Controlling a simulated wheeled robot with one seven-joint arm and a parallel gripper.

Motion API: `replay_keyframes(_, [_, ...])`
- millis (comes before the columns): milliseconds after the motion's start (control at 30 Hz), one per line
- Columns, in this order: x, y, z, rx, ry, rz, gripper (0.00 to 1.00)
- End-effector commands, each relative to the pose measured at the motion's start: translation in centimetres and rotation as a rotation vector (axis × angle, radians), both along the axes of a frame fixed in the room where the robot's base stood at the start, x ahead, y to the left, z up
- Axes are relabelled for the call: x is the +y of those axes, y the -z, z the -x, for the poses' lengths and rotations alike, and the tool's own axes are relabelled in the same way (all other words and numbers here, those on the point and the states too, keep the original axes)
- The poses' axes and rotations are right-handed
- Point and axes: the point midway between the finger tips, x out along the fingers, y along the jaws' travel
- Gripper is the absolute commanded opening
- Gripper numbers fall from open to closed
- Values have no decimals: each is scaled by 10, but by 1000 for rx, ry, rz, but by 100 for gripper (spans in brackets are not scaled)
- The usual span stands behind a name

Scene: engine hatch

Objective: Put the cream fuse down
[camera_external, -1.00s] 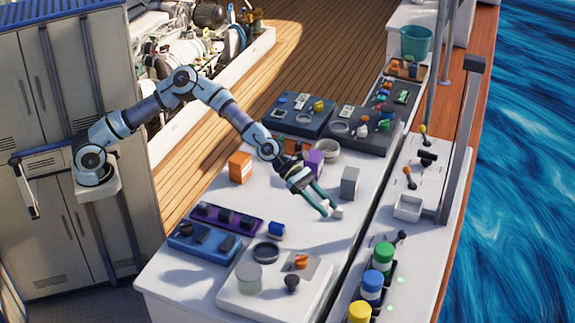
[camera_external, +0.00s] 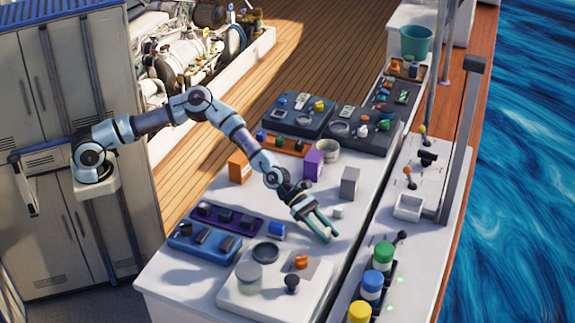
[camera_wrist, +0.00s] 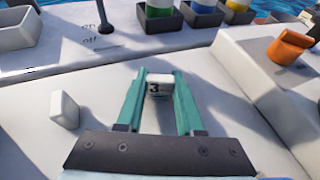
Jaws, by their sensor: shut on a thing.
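My gripper (camera_external: 330,236) points down over the white tabletop, near its right-hand edge. In the wrist view its two teal fingers (camera_wrist: 160,80) are shut on the cream fuse (camera_wrist: 158,88), a small pale block with a black "3" on it. The fuse sits between the fingertips. I cannot tell whether it touches the tabletop. In the external view the fingers hide most of it.
A small white block (camera_wrist: 65,110) stands left of my gripper in the wrist view, and behind it in the external view (camera_external: 337,211). A grey block (camera_external: 349,183) stands farther back. A white tray (camera_external: 272,290) with an orange knob (camera_external: 301,262) lies nearer the front. Bare tabletop surrounds the gripper.

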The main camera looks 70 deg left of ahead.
Motion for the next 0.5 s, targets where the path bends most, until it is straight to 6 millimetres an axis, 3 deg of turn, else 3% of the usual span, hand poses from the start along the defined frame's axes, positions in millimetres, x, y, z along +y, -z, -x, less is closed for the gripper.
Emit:
replay_keyframes(267, [0,4,0,0,0,0,0])
replay_keyframes(300, [0,4,0,1,0,0,37])
replay_keyframes(500, [0,3,0,0,0,0,60])
